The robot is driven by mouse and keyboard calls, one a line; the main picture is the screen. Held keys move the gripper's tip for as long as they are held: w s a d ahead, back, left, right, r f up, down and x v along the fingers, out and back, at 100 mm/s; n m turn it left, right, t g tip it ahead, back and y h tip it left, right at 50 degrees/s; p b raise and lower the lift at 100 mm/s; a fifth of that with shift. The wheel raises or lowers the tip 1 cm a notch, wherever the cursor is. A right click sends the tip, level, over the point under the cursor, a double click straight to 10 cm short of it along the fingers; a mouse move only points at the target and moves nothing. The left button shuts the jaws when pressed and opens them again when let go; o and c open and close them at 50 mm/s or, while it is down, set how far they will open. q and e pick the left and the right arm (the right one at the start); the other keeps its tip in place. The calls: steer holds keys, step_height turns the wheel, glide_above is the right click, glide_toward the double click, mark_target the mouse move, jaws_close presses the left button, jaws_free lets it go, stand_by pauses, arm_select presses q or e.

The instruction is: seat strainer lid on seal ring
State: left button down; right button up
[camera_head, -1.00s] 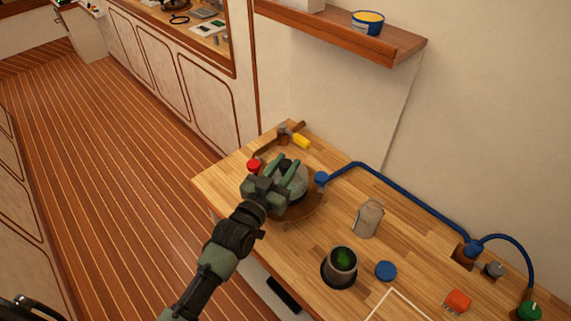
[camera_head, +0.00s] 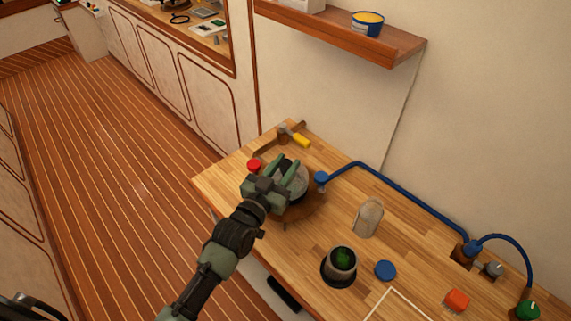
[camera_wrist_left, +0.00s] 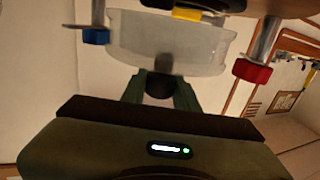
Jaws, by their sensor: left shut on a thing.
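My left gripper (camera_head: 285,170) is shut on a round grey thing, apparently the strainer lid (camera_head: 297,188), over the strainer at the far left end of the bench. A red knob (camera_head: 254,165) and a blue knob (camera_head: 320,178) flank it. In the left wrist view, my green fingers (camera_wrist_left: 162,92) meet a pale, translucent round wall (camera_wrist_left: 125,38), between the blue knob (camera_wrist_left: 96,36) and the red knob (camera_wrist_left: 252,72). The seal ring cannot be made out, and I cannot tell whether the lid touches it. My right gripper is out of view.
To the right are a tan jug (camera_head: 368,218), a dark cup with green inside (camera_head: 341,262), a blue disc (camera_head: 385,271) and a red block (camera_head: 457,300). A blue hose (camera_head: 405,190) runs along the back. A shelf hangs above.

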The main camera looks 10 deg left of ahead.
mark_target(284, 172)
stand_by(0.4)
arm_select(q)
steer(key=shift+f+b, duration=0.55)
steer(key=shift+f, duration=0.25)
steer(key=c, duration=1)
jaws_free()
steer(key=b+v, duration=0.1)
steer(key=v, duration=0.5)
steer(key=shift+s+a, duration=0.1)
steer(key=shift+s, duration=0.2)
steer(key=shift+s+a, duration=0.15)
steer(key=shift+s, duration=0.4)
